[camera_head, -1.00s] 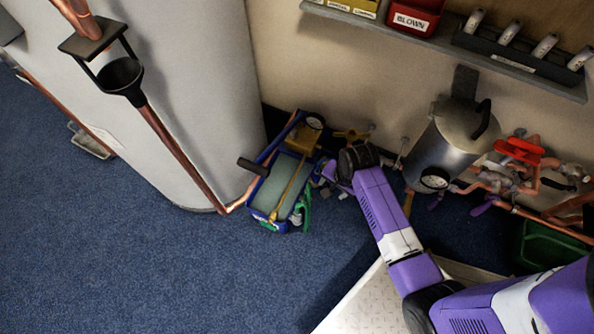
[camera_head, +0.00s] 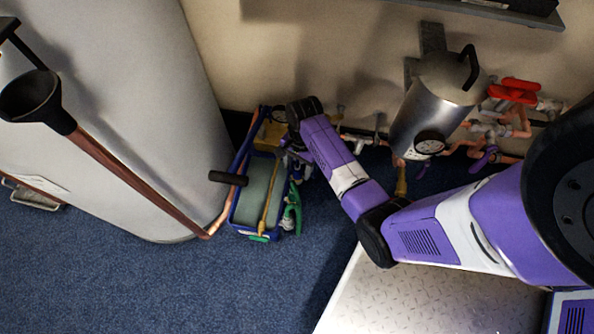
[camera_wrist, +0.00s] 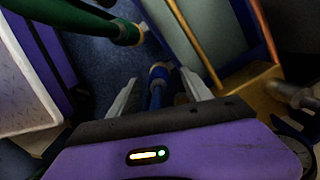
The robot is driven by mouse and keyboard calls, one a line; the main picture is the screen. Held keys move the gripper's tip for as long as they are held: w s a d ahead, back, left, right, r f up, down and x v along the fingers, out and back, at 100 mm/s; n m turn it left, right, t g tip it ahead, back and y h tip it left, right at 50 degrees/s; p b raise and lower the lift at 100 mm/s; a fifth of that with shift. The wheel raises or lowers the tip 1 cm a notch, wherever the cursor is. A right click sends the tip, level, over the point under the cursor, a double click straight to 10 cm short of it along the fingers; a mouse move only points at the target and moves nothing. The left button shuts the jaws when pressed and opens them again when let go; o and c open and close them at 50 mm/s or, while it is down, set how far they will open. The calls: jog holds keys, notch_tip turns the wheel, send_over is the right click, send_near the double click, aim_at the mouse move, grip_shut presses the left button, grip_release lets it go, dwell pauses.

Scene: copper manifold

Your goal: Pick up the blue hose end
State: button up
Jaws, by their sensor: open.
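My gripper (camera_wrist: 159,78) is open in the wrist view, with one pale finger on each side. The blue hose end (camera_wrist: 156,92), with a tan-brass tip, lies between the fingers. I cannot tell whether either finger touches it. In the head view my purple arm reaches down to the right side of a blue-framed box (camera_head: 238,212). My fingers there are small and largely hidden among the parts, and I cannot make out the blue hose end.
A thick green hose with a brass end (camera_wrist: 80,18) crosses the wrist view's upper left. A brass block (camera_wrist: 250,90) stands at the right. The grey tank (camera_head: 150,130), copper pipe (camera_head: 130,178) and steel canister (camera_head: 425,115) surround the box. Blue carpet (camera_head: 130,285) is clear in front.

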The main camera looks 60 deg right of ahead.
notch_tip(320, 180, down, 3)
jog(key=shift+a+r+b, duration=0.1)
jog(key=shift+a+b, duration=0.05)
jog(key=shift+b, duration=0.35)
jog(key=shift+r, duration=0.1)
grip_shut()
jog(key=shift+r, duration=0.15)
notch_tip(320, 180, up, 20)
jog(key=p, duration=0.9)
jog(key=shift+p, duration=0.4)
jog(key=shift+r+p, duration=2.1)
jog(key=shift+p, duration=0.95)
